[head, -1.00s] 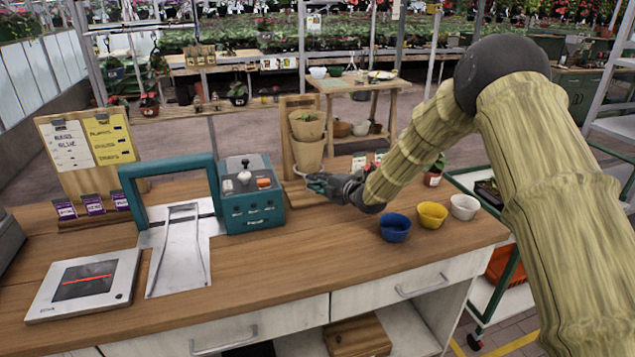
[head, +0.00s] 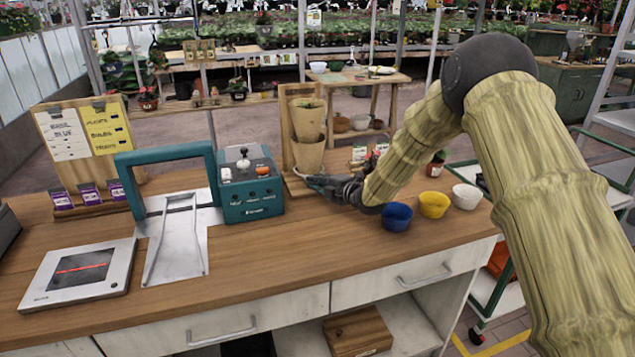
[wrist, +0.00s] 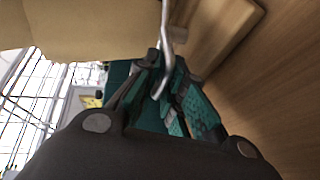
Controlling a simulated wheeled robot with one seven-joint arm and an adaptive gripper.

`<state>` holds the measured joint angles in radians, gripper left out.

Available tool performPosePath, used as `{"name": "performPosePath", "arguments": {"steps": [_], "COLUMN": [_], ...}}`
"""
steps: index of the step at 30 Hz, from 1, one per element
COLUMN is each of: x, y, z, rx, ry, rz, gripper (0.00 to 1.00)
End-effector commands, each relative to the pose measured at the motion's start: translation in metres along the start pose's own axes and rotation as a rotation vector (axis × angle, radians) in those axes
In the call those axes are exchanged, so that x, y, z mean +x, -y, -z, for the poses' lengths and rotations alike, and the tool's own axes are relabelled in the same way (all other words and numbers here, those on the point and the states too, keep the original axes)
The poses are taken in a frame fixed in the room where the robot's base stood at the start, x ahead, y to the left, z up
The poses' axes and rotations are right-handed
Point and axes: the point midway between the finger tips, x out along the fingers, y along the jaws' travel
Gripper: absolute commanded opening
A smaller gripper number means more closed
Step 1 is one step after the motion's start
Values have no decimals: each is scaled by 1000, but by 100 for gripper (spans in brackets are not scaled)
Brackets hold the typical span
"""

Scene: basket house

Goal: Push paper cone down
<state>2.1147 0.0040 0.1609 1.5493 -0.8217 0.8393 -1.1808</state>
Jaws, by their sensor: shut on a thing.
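Two tan paper cones stand one above the other in a wooden stand at the back of the counter: an upper cone (head: 307,118) and a lower cone (head: 309,155). My gripper (head: 318,181) is low at the foot of the lower cone. In the wrist view, the tan side of a cone (wrist: 80,25) fills the upper left, close to the fingers. My gripper (wrist: 160,84) is shut on a thin bent metal rod (wrist: 165,45) that runs down between the teal fingertips. The exact contact is partly hidden by the fingers.
A teal control box (head: 249,187) stands left of my gripper. Blue (head: 396,217), yellow (head: 433,205) and white (head: 466,196) bowls sit to its right. The wooden stand (head: 289,150) rises behind the cones. The front middle of the counter is clear.

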Motion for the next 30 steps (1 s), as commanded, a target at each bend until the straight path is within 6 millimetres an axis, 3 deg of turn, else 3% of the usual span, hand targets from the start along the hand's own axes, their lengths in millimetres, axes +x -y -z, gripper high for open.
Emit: {"name": "performPosePath", "arguments": {"steps": [4,5,7,20,30], "x": [0,0,0,-6,-60], "y": [-1,-1,-1,-1,-1], "z": [0,0,0,0,0], "rx": [-1,0,0,0,1], "ry": [0,0,0,0,1], "rz": [0,0,0,0,0], "gripper": [0,17,29,30,30]}}
